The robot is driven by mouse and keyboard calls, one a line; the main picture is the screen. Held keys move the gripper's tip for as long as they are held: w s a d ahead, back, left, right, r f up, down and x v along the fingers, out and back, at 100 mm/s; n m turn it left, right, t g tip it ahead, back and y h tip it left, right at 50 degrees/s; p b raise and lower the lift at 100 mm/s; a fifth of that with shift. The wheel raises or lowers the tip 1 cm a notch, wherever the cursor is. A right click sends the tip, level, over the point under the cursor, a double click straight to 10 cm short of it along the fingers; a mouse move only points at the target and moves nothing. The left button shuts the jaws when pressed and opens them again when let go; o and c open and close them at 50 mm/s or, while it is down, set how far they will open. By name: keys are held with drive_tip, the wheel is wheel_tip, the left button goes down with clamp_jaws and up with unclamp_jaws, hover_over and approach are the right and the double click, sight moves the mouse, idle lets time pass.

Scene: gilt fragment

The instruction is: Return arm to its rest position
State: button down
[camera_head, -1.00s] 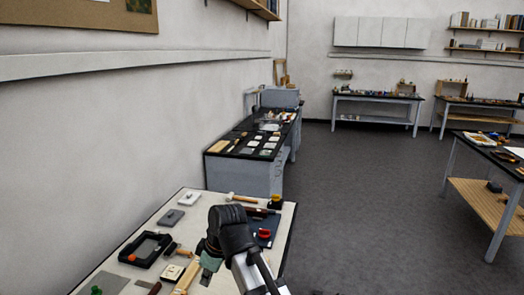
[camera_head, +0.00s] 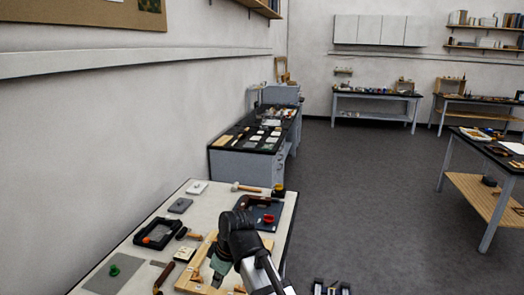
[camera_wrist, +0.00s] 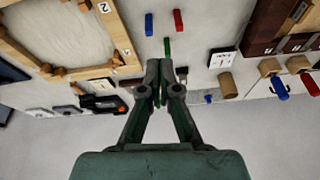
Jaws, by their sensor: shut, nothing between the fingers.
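My gripper (camera_head: 217,268) hangs at the end of my arm over the near workbench (camera_head: 140,252) in the head view. Its fingertips are hard to make out there. In the wrist view my gripper (camera_wrist: 162,94) has its two dark green fingers together, with nothing between them. The wrist view is turned over, with bench items along the top and pale wall or floor below. A light wooden frame (camera_head: 186,281) lies on the bench beside and partly behind my gripper. It also shows at upper left in the wrist view (camera_wrist: 62,73).
A black tray (camera_head: 158,233), a mallet (camera_head: 247,187), a dark board with a red cup (camera_head: 268,218) and a green-knobbed grey plate (camera_head: 114,270) lie on the near bench. A further black-topped bench (camera_head: 252,143) stands along the wall. Open dark floor (camera_head: 360,190) lies to the right.

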drive_tip(key=w+d+f+m+h, duration=0.15)
drive_tip(key=d+f+m, duration=0.55)
drive_tip(key=d+f, duration=1)
drive_tip(key=s+d+f+m+h, duration=0.1)
drive_tip(key=s+d+f+m, duration=0.25)
drive_tip(key=d+f, duration=0.3)
drive_tip(key=s+d+f+m+h, duration=0.1)
drive_tip(key=s+d+f+m, duration=0.3)
drive_tip(key=f, duration=0.3)
drive_tip(key=s+d+f+g+b, duration=0.2)
drive_tip(key=s+f+g+b, duration=0.5)
drive_tip(key=s+f, duration=2.2)
drive_tip(key=b, duration=0.3)
drive_tip(key=shift+s+f+n+g, duration=0.15)
drive_tip(key=shift+s+n+g, duration=0.05)
drive_tip(key=shift+n+g, duration=0.2)
